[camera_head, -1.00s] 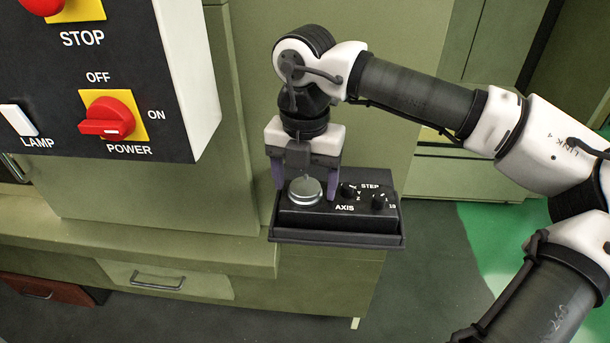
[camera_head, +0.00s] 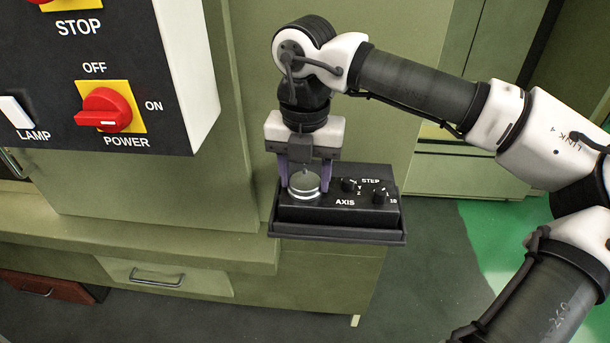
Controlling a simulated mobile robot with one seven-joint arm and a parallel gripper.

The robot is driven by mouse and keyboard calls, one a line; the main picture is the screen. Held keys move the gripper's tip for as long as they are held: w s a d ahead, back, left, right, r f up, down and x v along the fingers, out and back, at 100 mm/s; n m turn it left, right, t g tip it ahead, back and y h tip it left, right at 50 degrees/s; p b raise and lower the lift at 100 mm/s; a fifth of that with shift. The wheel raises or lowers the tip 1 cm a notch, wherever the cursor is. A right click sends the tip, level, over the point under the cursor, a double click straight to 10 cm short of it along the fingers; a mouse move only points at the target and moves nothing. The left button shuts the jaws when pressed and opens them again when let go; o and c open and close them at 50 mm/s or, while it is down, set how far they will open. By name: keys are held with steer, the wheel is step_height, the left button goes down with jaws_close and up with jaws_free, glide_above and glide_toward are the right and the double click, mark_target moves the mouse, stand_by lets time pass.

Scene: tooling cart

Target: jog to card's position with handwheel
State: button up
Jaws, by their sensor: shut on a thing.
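The handwheel (camera_head: 305,188) is a small round silver knob on the left part of a black control box (camera_head: 340,215). My gripper (camera_head: 305,180) points down over it from above. Its two purple-grey fingers are closed against the knob's left and right sides. To the right of the handwheel, the box carries two small black selector knobs, marked STEP (camera_head: 348,185) and AXIS (camera_head: 379,196); which label belongs to which knob is hard to tell. No card can be made out.
A panel at upper left has a red POWER switch (camera_head: 106,110), a white LAMP button (camera_head: 16,112) and a STOP button (camera_head: 66,4). The box sits on a tray-like ledge (camera_head: 335,236) beside green cabinets (camera_head: 120,200). Dark floor lies below right.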

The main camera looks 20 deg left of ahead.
steer(key=n+b, duration=0.3)
steer(key=n, duration=0.2)
steer(key=shift+f, duration=0.1)
steer(key=n+b, duration=0.1)
steer(key=n, duration=0.5)
steer(key=n+b, duration=0.1)
steer(key=n, duration=0.5)
steer(key=shift+n, duration=0.4)
steer(key=n, duration=0.5)
steer(key=shift+n, duration=0.4)
steer(key=o, duration=1)
steer(key=shift+r, duration=0.2)
